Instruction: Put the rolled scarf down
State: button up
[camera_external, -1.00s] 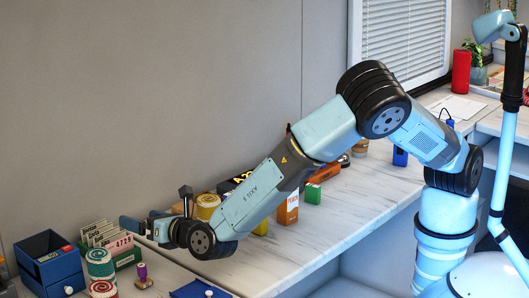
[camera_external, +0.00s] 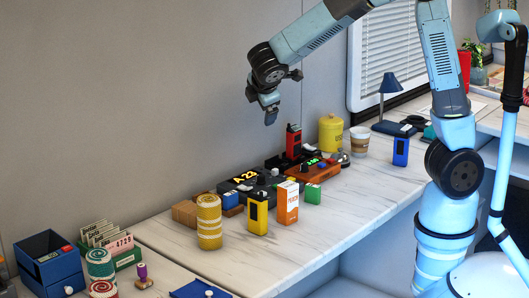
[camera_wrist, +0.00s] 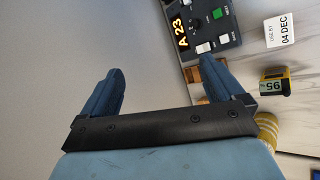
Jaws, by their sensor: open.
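A yellow roll with pale stripes (camera_external: 209,222), which looks like the rolled scarf, stands upright on the marble counter in the external view. In the wrist view part of it (camera_wrist: 267,130) shows at the lower right, beside my gripper's mount. My gripper (camera_external: 271,116) is raised well above the counter, up and right of the roll and apart from it. In the wrist view its two blue fingers (camera_wrist: 160,88) are spread with nothing between them. A green roll (camera_external: 100,262) and a red striped roll (camera_external: 103,288) are stacked at the lower left.
Behind the yellow roll are a brown box (camera_external: 186,213) and a dark A 23 device (camera_external: 245,185). A yellow device (camera_external: 257,214) and an orange carton (camera_external: 287,202) stand to its right.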

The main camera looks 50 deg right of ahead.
jog(key=s+d+r+m+g+y, duration=0.1)
jog(key=s+d+r+m, duration=0.2)
jog(key=s+d, duration=0.25)
jog(key=s+d+r+m+g+y, duration=0.1)
jog(key=s+d+r+m+y, duration=0.1)
jog(key=s+d+m, duration=0.4)
jog(key=s+d+r+m+y, duration=0.1)
jog(key=s+d+r, duration=0.25)
jog(key=s, duration=0.35)
jog(key=s+d+m+t+y, duration=0.1)
jog(key=s+m, duration=0.3)
jog(key=s, duration=0.6)
jog(key=shift+r+y, duration=0.15)
jog(key=shift+y, duration=0.25)
